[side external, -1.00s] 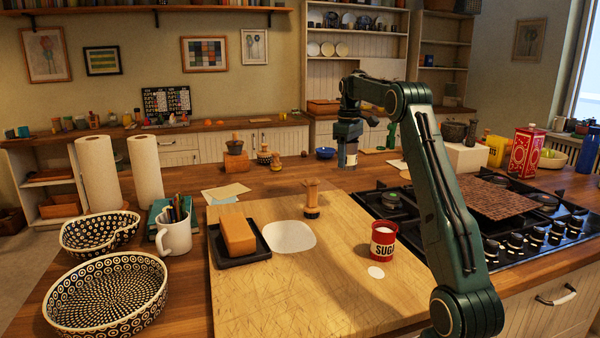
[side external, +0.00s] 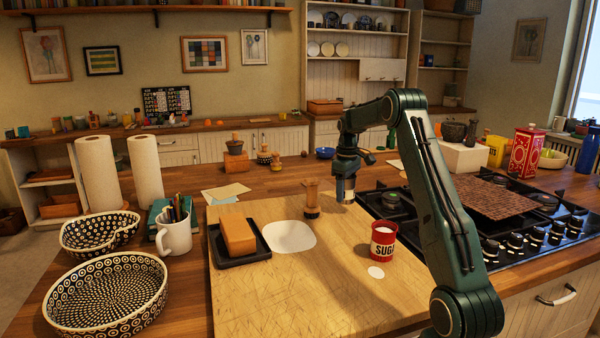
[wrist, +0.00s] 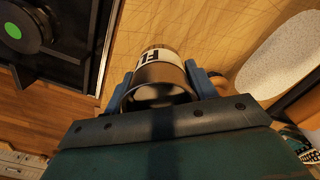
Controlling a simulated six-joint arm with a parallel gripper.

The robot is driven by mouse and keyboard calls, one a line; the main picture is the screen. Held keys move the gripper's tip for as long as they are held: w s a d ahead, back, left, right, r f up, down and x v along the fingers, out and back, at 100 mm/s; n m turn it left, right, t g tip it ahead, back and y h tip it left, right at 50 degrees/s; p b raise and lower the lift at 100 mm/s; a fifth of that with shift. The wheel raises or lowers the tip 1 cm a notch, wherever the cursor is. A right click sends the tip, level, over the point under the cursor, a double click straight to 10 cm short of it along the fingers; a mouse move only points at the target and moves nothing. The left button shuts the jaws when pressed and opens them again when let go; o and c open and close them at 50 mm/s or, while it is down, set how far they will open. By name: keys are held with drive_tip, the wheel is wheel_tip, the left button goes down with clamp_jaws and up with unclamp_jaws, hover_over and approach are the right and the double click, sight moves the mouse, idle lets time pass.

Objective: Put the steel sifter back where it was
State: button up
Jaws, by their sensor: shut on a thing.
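The steel sifter (side external: 345,189) is a short metal cylinder; a white label with dark letters shows on it in the wrist view (wrist: 160,56). My gripper (side external: 346,178) is shut on it, with one blue-grey finger on each side in the wrist view (wrist: 158,85). The sifter hangs about upright over the far right part of the wooden board (side external: 320,290), close to the hob. I cannot tell whether its bottom touches the board. A flat white patch (side external: 290,236) and a small white disc (side external: 376,272) lie on the board.
A wooden stamp-like tool (side external: 312,198) stands just left of the sifter. A red sugar tin (side external: 383,241) stands nearer the camera, to the right. The black hob (side external: 520,240) borders the board.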

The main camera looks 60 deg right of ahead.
sight(345, 199)
drive_tip(key=shift+f, duration=1.8)
drive_tip(key=shift+f, duration=0.1)
drive_tip(key=o, duration=0.9)
wheel_tip(345, 199, up, 12)
drive_tip(key=shift+r, duration=0.1)
drive_tip(key=shift+a, duration=0.1)
